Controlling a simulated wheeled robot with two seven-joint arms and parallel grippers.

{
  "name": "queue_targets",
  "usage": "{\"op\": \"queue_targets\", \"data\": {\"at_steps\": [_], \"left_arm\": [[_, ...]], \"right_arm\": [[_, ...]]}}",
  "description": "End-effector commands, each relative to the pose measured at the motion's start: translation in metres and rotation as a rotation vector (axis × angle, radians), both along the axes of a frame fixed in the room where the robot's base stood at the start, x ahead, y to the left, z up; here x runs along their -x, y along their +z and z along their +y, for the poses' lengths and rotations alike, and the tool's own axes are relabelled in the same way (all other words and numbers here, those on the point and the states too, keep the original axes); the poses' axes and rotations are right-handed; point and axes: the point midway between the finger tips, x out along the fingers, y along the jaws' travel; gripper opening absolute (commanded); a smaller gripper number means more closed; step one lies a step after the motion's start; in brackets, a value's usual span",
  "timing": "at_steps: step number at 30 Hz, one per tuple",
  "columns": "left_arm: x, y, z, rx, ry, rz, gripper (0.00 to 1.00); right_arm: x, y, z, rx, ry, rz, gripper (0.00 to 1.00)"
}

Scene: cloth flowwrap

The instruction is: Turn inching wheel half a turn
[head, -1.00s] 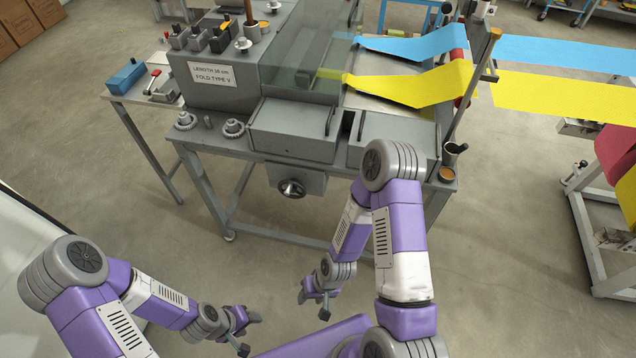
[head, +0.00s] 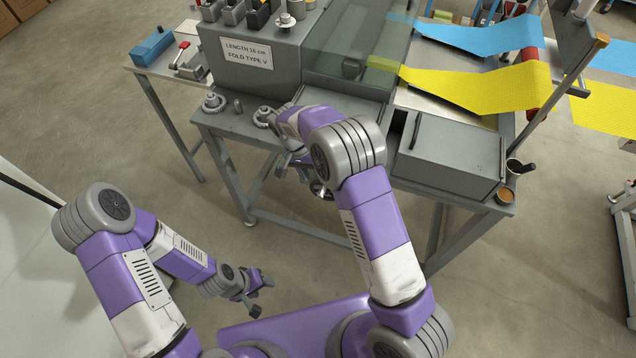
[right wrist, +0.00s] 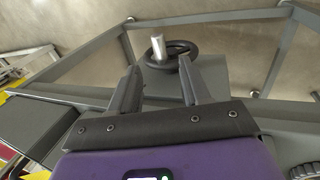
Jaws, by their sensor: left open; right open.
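The inching wheel is a dark ring with a pale cylindrical handle, on a grey box under the machine's front edge. The right wrist view shows the wheel (right wrist: 188,47) just beyond the fingertips, its handle between the finger lines. In the head view my right arm hides most of the wheel (head: 320,191). My right gripper (head: 293,168) is open in front of the machine; it also shows in the right wrist view (right wrist: 158,68), fingers apart and empty, not visibly touching the wheel. My left gripper (head: 255,290) is open and empty, low over the floor at the left.
The grey machine table (head: 228,128) carries round knobs (head: 214,103) at its front left edge. A labelled housing (head: 248,60) stands behind. Blue film (head: 480,38) and yellow film (head: 480,85) run off right. Floor at left is clear.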

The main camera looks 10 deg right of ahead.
Motion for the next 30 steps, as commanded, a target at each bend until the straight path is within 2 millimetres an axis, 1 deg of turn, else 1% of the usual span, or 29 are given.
{"op": "queue_targets", "data": {"at_steps": [1, 3, 6, 10, 15, 23, 30], "left_arm": [[0.0, -0.002, 0.0, 0.0, 0.0, 0.0, 0.51], [0.0, -0.004, 0.0, 0.0, 0.0, 0.0, 0.51], [0.0, -0.006, 0.0, 0.0, 0.0, 0.0, 0.51], [0.0, -0.009, 0.0, 0.0, 0.0, 0.0, 0.51], [0.0, -0.01, 0.0, 0.0, 0.0, 0.0, 0.51], [0.0, -0.01, 0.0, 0.0, 0.0, 0.0, 0.51], [0.0, -0.01, 0.0, 0.0, 0.0, 0.0, 0.51]], "right_arm": [[0.003, -0.01, -0.003, 0.002, -0.001, 0.005, 0.47], [0.005, -0.021, -0.006, 0.001, 0.001, 0.006, 0.47], [0.007, -0.037, -0.01, 0.0, 0.001, 0.005, 0.47], [0.01, -0.053, -0.014, -0.001, 0.002, 0.005, 0.47], [0.012, -0.063, -0.017, -0.003, 0.001, 0.002, 0.47], [0.012, -0.063, -0.017, -0.003, 0.002, 0.003, 0.47], [0.012, -0.063, -0.017, -0.003, 0.002, 0.003, 0.1]]}}
